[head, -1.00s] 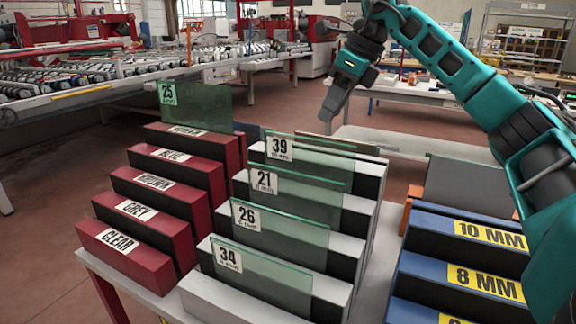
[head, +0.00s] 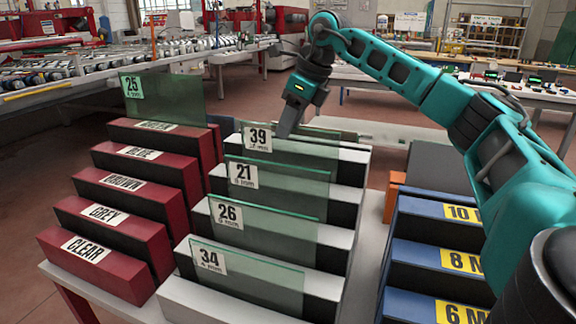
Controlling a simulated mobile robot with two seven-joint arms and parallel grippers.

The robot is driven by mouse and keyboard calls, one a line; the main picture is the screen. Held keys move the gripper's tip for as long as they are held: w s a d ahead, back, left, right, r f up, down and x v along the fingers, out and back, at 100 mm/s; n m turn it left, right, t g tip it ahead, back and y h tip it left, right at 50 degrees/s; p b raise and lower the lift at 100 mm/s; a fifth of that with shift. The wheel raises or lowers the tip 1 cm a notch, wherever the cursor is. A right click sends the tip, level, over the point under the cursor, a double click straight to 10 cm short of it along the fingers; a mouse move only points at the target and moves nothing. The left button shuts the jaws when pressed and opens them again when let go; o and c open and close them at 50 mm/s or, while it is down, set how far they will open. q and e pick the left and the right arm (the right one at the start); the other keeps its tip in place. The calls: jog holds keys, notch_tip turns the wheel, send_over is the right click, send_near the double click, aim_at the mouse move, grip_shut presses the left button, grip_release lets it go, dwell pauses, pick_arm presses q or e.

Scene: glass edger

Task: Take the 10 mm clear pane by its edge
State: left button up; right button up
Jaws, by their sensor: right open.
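Several clear, greenish panes stand upright in slots of the white rack (head: 235,303). They are labelled 39 (head: 300,153), 21 (head: 290,190), 26 (head: 275,232) and 34 (head: 265,280) from back to front. The thickness print under the numbers is too small to read surely, so I cannot tell which pane is 10 mm. My right gripper (head: 284,132) is open and points down at the top edge of pane 39, by its label. I cannot tell if a pane edge is between the fingers. My left gripper is out of view.
Red blocks (head: 90,262) labelled by colour, CLEAR at the front, stand on the left; a pane marked 25 (head: 170,100) stands at their back. Blue blocks (head: 420,257) marked 10, 8 and 6 MM stand on the right, under my right arm.

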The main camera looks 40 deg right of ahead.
aim_at(288, 163)
jog(key=x, duration=0.3)
jog(key=shift+f, duration=0.3)
jog(key=shift+f, duration=0.25)
jog(key=shift+c, duration=0.4)
grip_shut()
dwell(0.4)
jog(key=shift+w+r, duration=0.1)
jog(key=shift+r, duration=0.05)
